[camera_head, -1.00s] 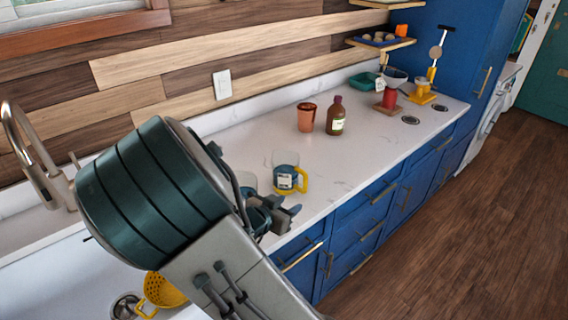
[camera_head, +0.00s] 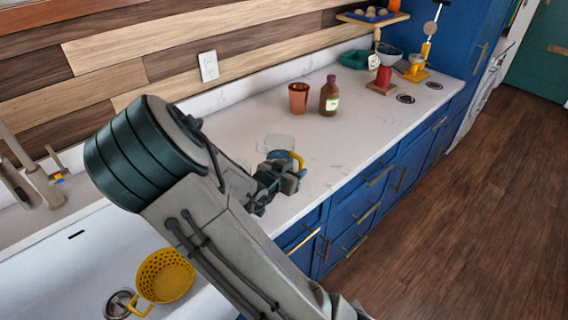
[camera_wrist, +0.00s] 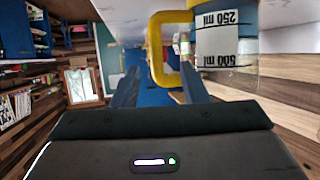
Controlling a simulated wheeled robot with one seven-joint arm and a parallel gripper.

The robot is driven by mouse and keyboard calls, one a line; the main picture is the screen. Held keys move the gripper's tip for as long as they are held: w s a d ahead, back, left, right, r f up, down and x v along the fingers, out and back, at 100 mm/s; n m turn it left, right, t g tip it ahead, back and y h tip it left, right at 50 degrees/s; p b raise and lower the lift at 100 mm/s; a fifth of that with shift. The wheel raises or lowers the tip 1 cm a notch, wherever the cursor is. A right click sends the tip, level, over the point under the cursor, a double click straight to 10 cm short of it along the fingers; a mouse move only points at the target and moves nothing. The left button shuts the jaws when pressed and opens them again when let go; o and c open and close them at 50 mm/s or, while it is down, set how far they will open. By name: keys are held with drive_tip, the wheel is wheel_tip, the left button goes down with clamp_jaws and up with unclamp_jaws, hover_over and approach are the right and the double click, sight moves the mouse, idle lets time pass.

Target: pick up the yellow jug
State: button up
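In the wrist view the jug (camera_wrist: 222,45) appears upside down at the upper right, with a white 250 ml and 500 ml label. Its yellow handle (camera_wrist: 158,60) lies in line with the space between my fingertips. My gripper (camera_wrist: 160,88) is open, its two fingers apart. Whether they touch the handle cannot be told.
A copper cup (camera_head: 298,98) and a brown bottle (camera_head: 329,97) stand behind the jug. A yellow colander (camera_head: 165,276) sits in the sink at lower left. The counter right of the jug is clear.

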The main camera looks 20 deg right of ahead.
sight(300, 167)
drive_tip(key=x, duration=0.5)
drive_tip(key=shift+s, duration=0.2)
drive_tip(key=shift+r, duration=0.1)
clamp_jaws()
